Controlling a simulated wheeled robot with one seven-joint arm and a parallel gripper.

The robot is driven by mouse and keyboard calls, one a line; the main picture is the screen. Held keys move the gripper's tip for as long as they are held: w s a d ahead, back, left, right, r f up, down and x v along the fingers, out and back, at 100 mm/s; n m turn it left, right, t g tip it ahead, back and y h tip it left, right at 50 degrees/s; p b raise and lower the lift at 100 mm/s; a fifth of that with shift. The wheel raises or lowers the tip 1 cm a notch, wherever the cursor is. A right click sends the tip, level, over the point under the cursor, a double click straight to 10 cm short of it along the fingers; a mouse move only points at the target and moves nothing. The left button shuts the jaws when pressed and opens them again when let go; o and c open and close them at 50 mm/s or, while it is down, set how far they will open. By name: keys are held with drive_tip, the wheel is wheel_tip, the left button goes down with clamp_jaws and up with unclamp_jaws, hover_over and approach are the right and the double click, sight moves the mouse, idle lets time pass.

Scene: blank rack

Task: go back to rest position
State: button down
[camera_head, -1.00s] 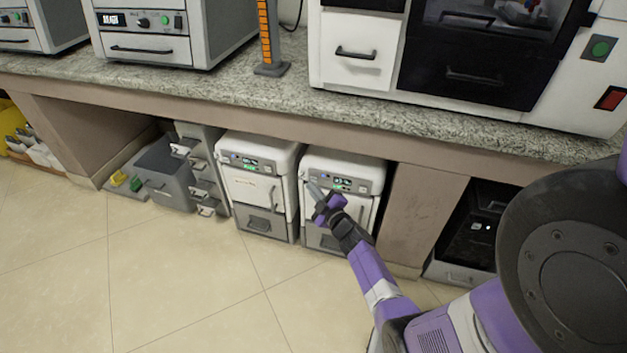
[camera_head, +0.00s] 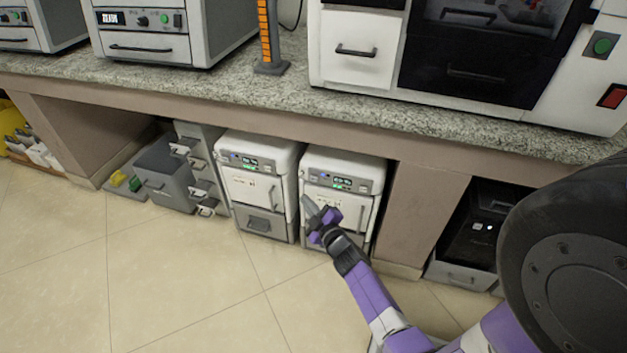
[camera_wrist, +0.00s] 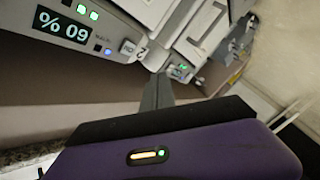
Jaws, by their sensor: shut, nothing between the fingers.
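My gripper (camera_head: 308,203) is shut and empty. In the head view its grey fingers point up and left, in front of the right-hand white machine (camera_head: 343,172) under the counter. I cannot tell whether the fingertips touch that machine. In the wrist view my gripper's fingers (camera_wrist: 158,92) reach up from the purple wrist body, with a machine panel (camera_wrist: 75,30) with a lit display close by at the upper left.
A second white machine (camera_head: 258,185) stands just left. Grey drawers (camera_head: 200,170) and a grey bin (camera_head: 165,175) are further left. The granite counter (camera_head: 200,95) overhangs them. A dark machine (camera_head: 470,240) sits in the right bay. The tiled floor (camera_head: 190,280) in front is clear.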

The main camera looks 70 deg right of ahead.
idle(0.4)
wheel_tip(320, 180, up, 5)
drive_tip(key=m+h, duration=0.1)
drive_tip(key=m, duration=0.1)
drive_tip(key=s+a+r+m+t+y, duration=0.1)
drive_tip(key=s+a+r, duration=0.2)
drive_tip(key=a, duration=0.5)
drive_tip(key=s+a+r+t+y, duration=0.1)
drive_tip(key=s+a+r+y, duration=0.15)
drive_tip(key=a, duration=0.55)
drive_tip(key=s+a+r+m+t+y, duration=0.1)
drive_tip(key=s+a+r, duration=0.2)
drive_tip(key=a, duration=0.5)
drive_tip(key=s+a+r+n+g+y, duration=0.1)
drive_tip(key=s+a+r+y, duration=0.3)
drive_tip(key=s+a, duration=0.35)
drive_tip(key=s+a+r+n+y, duration=0.1)
drive_tip(key=s+a+r+y, duration=0.25)
drive_tip(key=s+a, duration=0.35)
wheel_tip(320, 180, up, 20)
drive_tip(key=w+a+p, duration=0.1)
drive_tip(key=p, duration=1.9)
drive_tip(key=shift+w, duration=0.3)
